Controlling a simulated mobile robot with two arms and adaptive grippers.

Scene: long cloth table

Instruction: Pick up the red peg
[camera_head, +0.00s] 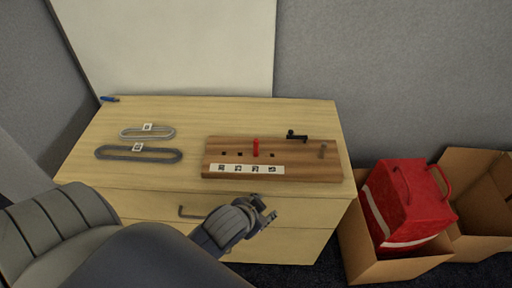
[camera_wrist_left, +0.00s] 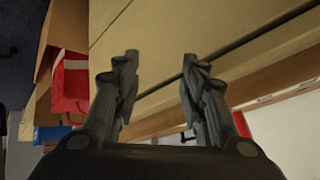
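The red peg (camera_head: 256,147) stands upright in a wooden peg board (camera_head: 215,165) on the cabinet top. In the left wrist view a red piece, likely the peg (camera_wrist_left: 241,124), shows partly behind the right finger. My left gripper (camera_head: 268,210) is in front of the cabinet, below the board in the picture and apart from the peg. In the left wrist view my left gripper (camera_wrist_left: 160,62) is open, with nothing between its fingers. My right gripper is not in view.
The board also has a brown peg (camera_head: 322,151), empty holes and a label strip (camera_head: 246,169). A black piece (camera_head: 296,136) lies at its back edge. Two oval loops (camera_head: 138,153) lie to the left. A red bag (camera_head: 408,200) sits in a cardboard box (camera_head: 365,262) at right.

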